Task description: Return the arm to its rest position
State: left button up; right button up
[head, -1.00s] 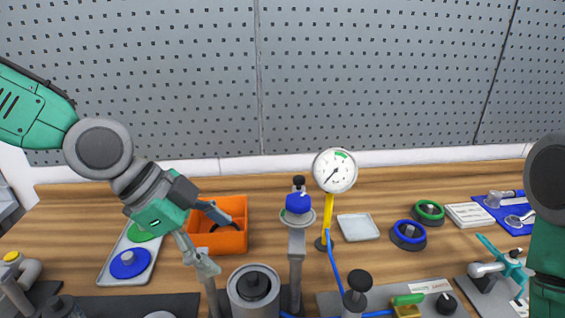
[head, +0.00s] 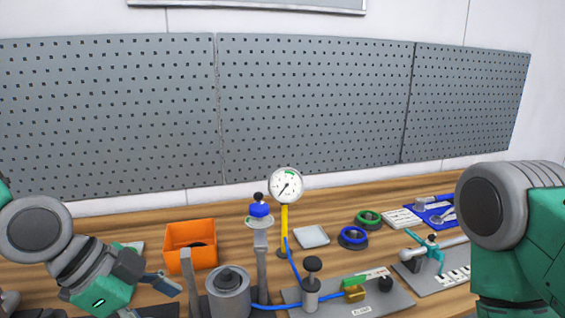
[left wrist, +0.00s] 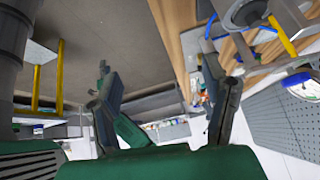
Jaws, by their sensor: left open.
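My left arm comes in at the lower left of the head view. Its gripper (head: 168,284) is at the bottom, in front of the orange bin (head: 190,262), with part of it cut off by the lower edge. In the left wrist view the two fingers (left wrist: 165,105) are spread apart with nothing between them. My right arm stands at the right edge of the head view, and its gripper is out of frame.
The wooden bench holds a grey cylinder (head: 229,292), a pressure gauge (head: 286,186) on a yellow stem, a blue-capped post (head: 260,210), blue (head: 353,238) and green (head: 368,219) rings, and a white tray (head: 311,236). A pegboard (head: 315,110) stands behind.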

pick_arm(q)
jog(key=s+a+f+n+g+y, duration=0.1)
jog(key=s+f+n, duration=0.25)
jog(key=f, duration=0.55)
jog(key=s+a+f+n+y, duration=0.1)
jog(key=s+f+n, duration=0.3)
jog(key=f, duration=0.5)
jog(key=s+a+f+n+g+y, duration=0.1)
jog(key=s+a+f+n+y, duration=0.3)
jog(key=s+a+f+n, duration=0.7)
notch_tip(320, 180, down, 12)
jog(key=d+m+b, duration=0.2)
jog(key=m+b, duration=0.1)
jog(key=b, duration=0.8)
jog(key=shift+w+f+y, duration=0.25)
jog(key=shift+w+y, duration=0.05)
jog(key=shift+w, duration=0.05)
pick_arm(e)
notch_tip(320, 180, down, 11)
jog(key=shift+w+f, duration=0.15)
jog(key=shift+w, duration=0.25)
pick_arm(q)
jog(key=shift+r, duration=0.1)
pick_arm(e)
jog(key=shift+d, duration=0.1)
